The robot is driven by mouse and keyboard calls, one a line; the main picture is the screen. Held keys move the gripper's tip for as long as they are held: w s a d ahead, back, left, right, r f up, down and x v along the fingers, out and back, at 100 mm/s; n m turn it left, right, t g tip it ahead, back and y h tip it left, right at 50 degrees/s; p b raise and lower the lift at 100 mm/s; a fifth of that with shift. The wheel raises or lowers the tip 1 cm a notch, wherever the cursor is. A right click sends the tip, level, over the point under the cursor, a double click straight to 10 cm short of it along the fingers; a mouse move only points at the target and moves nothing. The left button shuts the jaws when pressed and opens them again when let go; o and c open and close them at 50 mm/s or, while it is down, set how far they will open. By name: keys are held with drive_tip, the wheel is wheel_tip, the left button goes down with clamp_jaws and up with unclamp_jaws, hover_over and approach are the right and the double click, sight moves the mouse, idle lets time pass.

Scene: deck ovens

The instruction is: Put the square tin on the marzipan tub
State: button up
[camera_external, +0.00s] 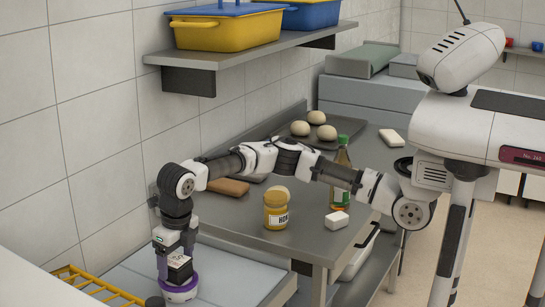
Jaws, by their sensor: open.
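The square tin (180,271) is small and dark, with a pale label on its side. It appears to stand on the purple lid of the white marzipan tub (177,294), at the lower left on a pale grey surface. My gripper (176,256) points down over the tin, with its open fingers on either side of it. The fingers hide part of the tin. I cannot tell whether they still touch it.
A yellow wire rack (85,284) lies left of the tub. A shelf (225,58) with yellow and blue bins overhangs the back.

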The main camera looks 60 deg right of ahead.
sight(181, 261)
wheel_tip(181, 261, up, 12)
drive_tip(key=s, duration=0.1)
drive_tip(key=shift+s+f, duration=0.2)
drive_tip(key=shift+f, duration=0.05)
